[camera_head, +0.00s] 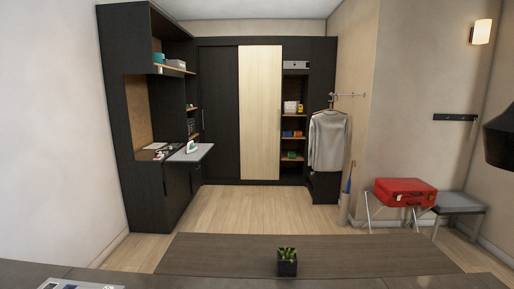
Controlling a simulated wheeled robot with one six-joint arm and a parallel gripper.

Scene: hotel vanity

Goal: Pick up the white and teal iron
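A small white and teal iron (192,146) stands on a light grey board (191,153) that juts out from the dark cabinet on the left, across the room. The iron is small in the view and its fine detail cannot be made out. Nothing is seen touching it except the board. My gripper is not in view.
A dark table (320,256) with a small potted plant (287,262) fills the foreground. Open wooden floor (240,205) lies between it and the wardrobe (222,110). A red suitcase (404,192) on a stand and a grey stool (459,202) are at right.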

